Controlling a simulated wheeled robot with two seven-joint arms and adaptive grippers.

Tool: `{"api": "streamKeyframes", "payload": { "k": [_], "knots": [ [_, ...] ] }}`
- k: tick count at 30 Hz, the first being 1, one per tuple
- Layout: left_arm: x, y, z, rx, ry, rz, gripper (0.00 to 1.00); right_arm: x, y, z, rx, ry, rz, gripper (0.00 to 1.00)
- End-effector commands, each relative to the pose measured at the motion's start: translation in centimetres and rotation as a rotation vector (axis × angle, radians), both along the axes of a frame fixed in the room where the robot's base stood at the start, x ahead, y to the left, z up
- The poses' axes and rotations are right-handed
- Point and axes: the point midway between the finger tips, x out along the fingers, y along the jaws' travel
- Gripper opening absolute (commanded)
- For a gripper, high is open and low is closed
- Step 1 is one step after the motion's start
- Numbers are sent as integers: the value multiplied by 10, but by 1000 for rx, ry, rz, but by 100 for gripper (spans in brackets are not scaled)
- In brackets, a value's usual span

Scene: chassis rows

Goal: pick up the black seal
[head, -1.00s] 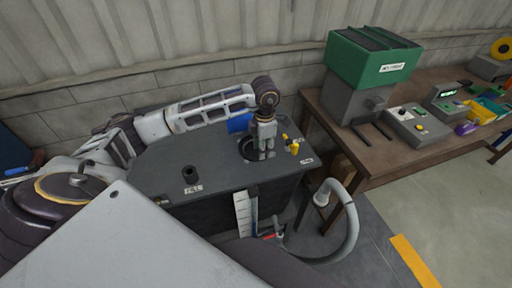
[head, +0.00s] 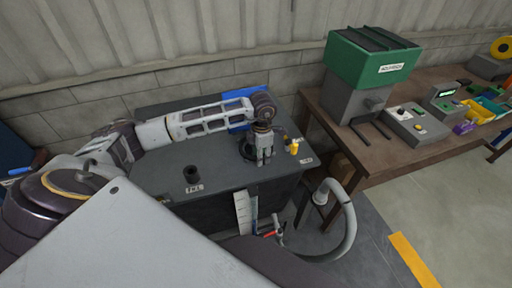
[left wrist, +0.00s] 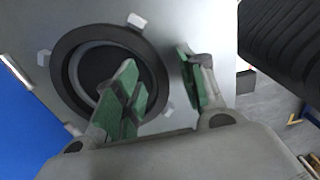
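The black seal (left wrist: 66,72) is a dark ring around a round opening in a grey plate in the left wrist view. In the head view the seal (head: 245,150) lies on top of the dark tank, partly hidden by my left gripper (head: 264,162). In the left wrist view my left gripper (left wrist: 160,80) is open, with green pads. One finger appears over the opening and the other outside the ring's right edge, with the ring's right rim between them. I see nothing held; contact cannot be told. My right gripper is not in view.
The dark tank (head: 215,160) has a black fill neck (head: 192,174) and a yellow fitting (head: 294,147). A blue object (head: 240,95) lies behind my left arm. A grey hose (head: 348,215) curves at the tank's side. The workbench (head: 365,158) at right holds a green machine (head: 370,62).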

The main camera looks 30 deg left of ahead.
Motion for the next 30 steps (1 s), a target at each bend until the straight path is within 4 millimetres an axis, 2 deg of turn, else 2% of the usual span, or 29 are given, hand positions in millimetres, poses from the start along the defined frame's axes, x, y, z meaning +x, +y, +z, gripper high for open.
{"api": "streamKeyframes", "payload": {
  "k": [1,9,22,30],
  "knots": [
    [0,0,0,0,0,0,34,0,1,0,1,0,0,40],
    [0,0,0,0,0,0,0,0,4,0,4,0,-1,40],
    [1,0,4,0,-1,0,0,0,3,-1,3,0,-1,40],
    [1,0,28,0,-4,0,0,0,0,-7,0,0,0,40]
  ]
}}
